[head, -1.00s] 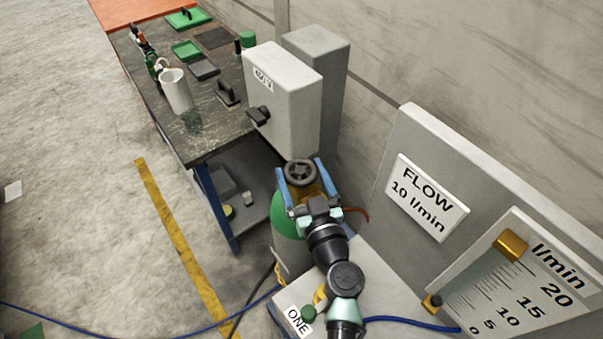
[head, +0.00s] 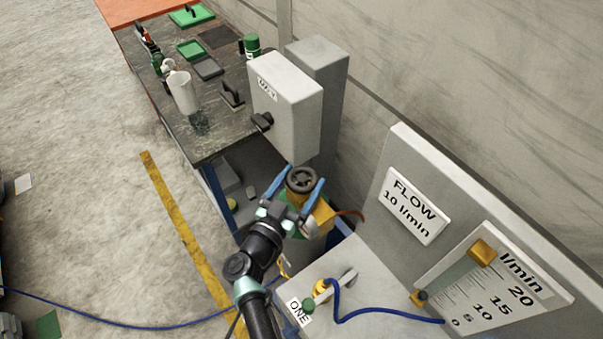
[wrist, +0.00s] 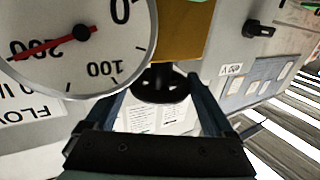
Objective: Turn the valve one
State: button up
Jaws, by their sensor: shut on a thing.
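In the wrist view the dark wheel (wrist: 162,84) shows between the fingers. A round gauge (wrist: 75,45) with a red needle is close by; its needle points near 200. My arm hides much of the cylinder.
A grey wall box with a black lever (head: 262,121) stands behind the wheel. A workbench (head: 205,139) with a white mug (head: 182,93) is at upper left. At right are a flow panel (head: 408,205) and a scale (head: 485,290). A blue hose (head: 375,319) crosses the grey box.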

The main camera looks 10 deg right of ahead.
jog(key=shift+w+a+f+m+g+h+b, duration=0.1)
jog(key=shift+m+g+h+b, duration=0.35)
jog(key=shift+g+h+b, duration=0.05)
jog(key=shift+w+a+f+m+g+h+b, duration=0.1)
jog(key=shift+m+g+h+b, duration=0.35)
jog(key=shift+g+h, duration=0.05)
jog(key=m+g+h+b, duration=0.2)
jog(key=g+b, duration=0.1)
jog(key=b, duration=0.1)
jog(key=shift+f+m+g, duration=0.15)
jog(key=shift+m+g, duration=0.15)
jog(key=shift+m, duration=0.1)
jog(key=m+g+h+b, duration=0.1)
jog(key=m+g+b, duration=0.1)
jog(key=b, duration=0.3)
jog(key=shift+d+g, duration=0.1)
jog(key=shift+g, duration=0.6)
jog(key=shift+r+m+g+h+b, duration=0.25)
jog(key=shift+m+g+b, duration=0.2)
jog(key=shift+b, duration=0.25)
jog(key=shift+r+m+g+b, duration=0.1)
jog(key=shift+m+g+b, duration=0.15)
jog(key=shift+g+b, duration=0.2)
jog(key=o, duration=1.1)
